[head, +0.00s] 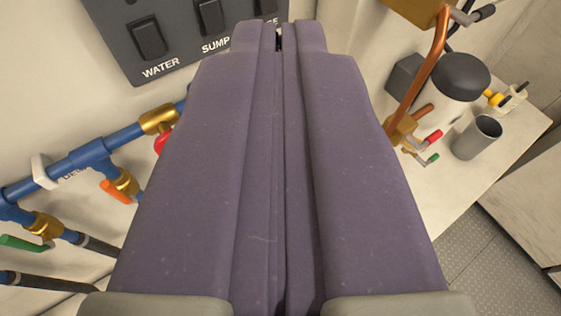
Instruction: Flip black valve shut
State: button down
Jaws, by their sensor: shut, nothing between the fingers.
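My gripper (279,36) fills the middle of the head view with its two long purple fingers, shut together with nothing seen between them. Its tips lie over the lower edge of the dark switch panel. A black-gripped lever (484,13) sticks out at the top right by a brass fitting (412,10), well to the right of the fingertips. I cannot tell whether it is the black valve's handle or how it is turned. The fingers hide much of the wall and the bench behind them.
Left, a blue pipe (92,152) carries red (162,141), orange (115,192) and green (24,243) handles. The switch panel (180,30) is above. Right, a copper pipe (428,65), a black-topped white cylinder (455,85) and a grey cup (478,137) crowd the bench.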

jog(key=w+d+f+n+g+y+p, duration=0.25)
jog(key=w+f+g+p, duration=0.5)
jog(key=w+f, duration=0.7)
jog(key=w+d+f+n+g+y+p, duration=0.1)
jog(key=d+f+p, duration=0.1)
jog(key=f, duration=0.6)
jog(key=w+d+f+n+g+y+p, duration=0.1)
jog(key=f+n+g+y+p, duration=0.1)
jog(key=f+p, duration=0.2)
notch_tip(320, 180, down, 4)
jog(key=shift+w+d+r, duration=0.1)
jog(key=shift+w+d, duration=0.1)
jog(key=shift+d, duration=0.2)
jog(key=shift+g, duration=0.25)
jog(key=x, duration=1.4)
jog(key=shift+b, duration=0.45)
